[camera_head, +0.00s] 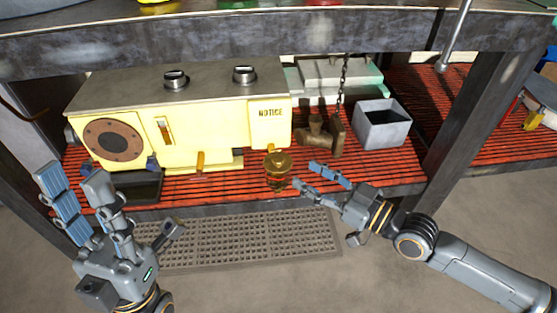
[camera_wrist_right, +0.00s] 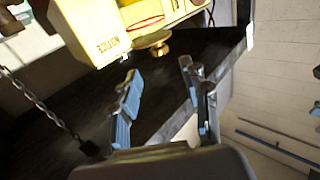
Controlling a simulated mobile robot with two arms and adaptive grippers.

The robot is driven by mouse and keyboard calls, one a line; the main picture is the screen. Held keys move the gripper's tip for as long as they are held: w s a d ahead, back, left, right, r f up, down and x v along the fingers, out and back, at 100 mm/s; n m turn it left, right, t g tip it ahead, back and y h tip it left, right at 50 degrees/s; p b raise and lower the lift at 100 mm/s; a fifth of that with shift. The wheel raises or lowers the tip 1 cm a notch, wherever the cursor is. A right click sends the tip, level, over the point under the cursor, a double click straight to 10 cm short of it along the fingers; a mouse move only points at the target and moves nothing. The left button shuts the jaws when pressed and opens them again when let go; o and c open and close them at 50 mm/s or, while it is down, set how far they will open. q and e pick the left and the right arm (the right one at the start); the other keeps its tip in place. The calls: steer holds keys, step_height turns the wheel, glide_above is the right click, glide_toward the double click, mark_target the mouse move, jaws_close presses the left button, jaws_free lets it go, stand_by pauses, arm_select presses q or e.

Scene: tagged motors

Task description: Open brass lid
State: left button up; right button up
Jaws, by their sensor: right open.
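A brass fitting with a round brass lid (camera_head: 278,160) on top stands at the front of the yellow machine (camera_head: 225,125), near the shelf's front edge. The lid looks closed. My right gripper (camera_head: 304,177) is open and empty, with its fingertips just to the right of the fitting. In the right wrist view a brass part (camera_wrist_right: 156,43) shows beyond and between the open fingertips (camera_wrist_right: 160,72), apart from them. My left gripper (camera_head: 72,178) is open and empty at the lower left, in front of the machine's left end.
A brown metal fitting (camera_head: 322,137) and a hanging chain (camera_head: 342,85) are behind my right gripper. A grey open box (camera_head: 382,125) stands to the right on the red slatted shelf (camera_head: 400,172). A thick shelf beam (camera_head: 220,43) crosses above.

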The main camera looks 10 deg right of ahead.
mark_target(283, 162)
steer(key=x, duration=0.9)
steer(key=shift+b, duration=0.4)
jaws_close()
